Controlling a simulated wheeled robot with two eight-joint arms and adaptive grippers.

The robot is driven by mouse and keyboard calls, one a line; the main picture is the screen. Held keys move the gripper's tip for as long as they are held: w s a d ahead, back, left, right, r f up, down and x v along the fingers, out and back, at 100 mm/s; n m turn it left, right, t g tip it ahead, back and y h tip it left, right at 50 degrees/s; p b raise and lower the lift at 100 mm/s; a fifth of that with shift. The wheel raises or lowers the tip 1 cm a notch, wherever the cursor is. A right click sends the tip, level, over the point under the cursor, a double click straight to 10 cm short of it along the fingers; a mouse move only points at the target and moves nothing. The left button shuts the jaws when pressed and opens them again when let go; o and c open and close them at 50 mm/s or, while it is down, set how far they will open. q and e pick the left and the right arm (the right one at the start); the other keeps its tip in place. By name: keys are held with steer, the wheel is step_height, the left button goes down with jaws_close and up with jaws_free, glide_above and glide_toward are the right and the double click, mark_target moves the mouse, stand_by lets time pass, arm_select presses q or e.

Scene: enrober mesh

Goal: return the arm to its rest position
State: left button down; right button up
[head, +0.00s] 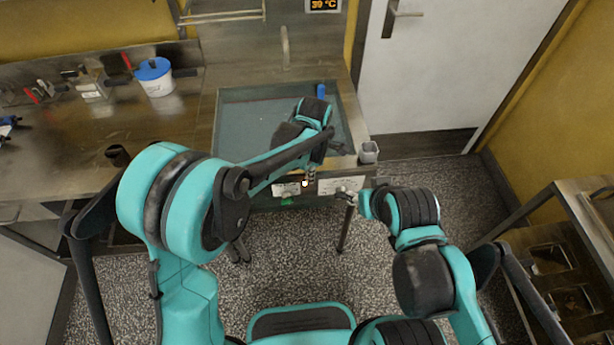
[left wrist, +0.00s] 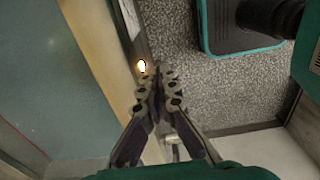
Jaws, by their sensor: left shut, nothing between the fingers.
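My left arm comes in from the left in the head view and bends over the sunken basin in the counter. Its gripper (head: 309,174) points down at the basin's front edge, small and partly hidden by the arm. In the left wrist view the left gripper (left wrist: 160,82) has its fingers together with nothing between them. A small bright light (left wrist: 141,67) shows beside the fingertips. My right arm is bent on the right over the floor. Its small gripper (head: 346,194) points left near the counter front, and its finger state is unclear.
The basin (head: 240,110) is set in a steel counter (head: 190,115). A white tub with a blue lid (head: 155,78) stands at the back left. A small grey cup (head: 369,152) sits at the basin's right corner. A rack (head: 560,270) stands at the right.

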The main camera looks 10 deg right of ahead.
stand_by(0.3)
arm_select(q)
steer(key=s+a+r+m+t+h, duration=0.1)
steer(key=s+a+r+m+t, duration=0.35)
steer(key=a+r+m, duration=0.8)
steer(key=s+a+m+t, duration=0.2)
steer(key=s+a+m, duration=0.3)
steer(key=s+a, duration=0.5)
steer(key=shift+s+a+f+t+y, duration=0.15)
steer(key=shift+a+t+y, duration=0.2)
steer(key=shift+a, duration=0.9)
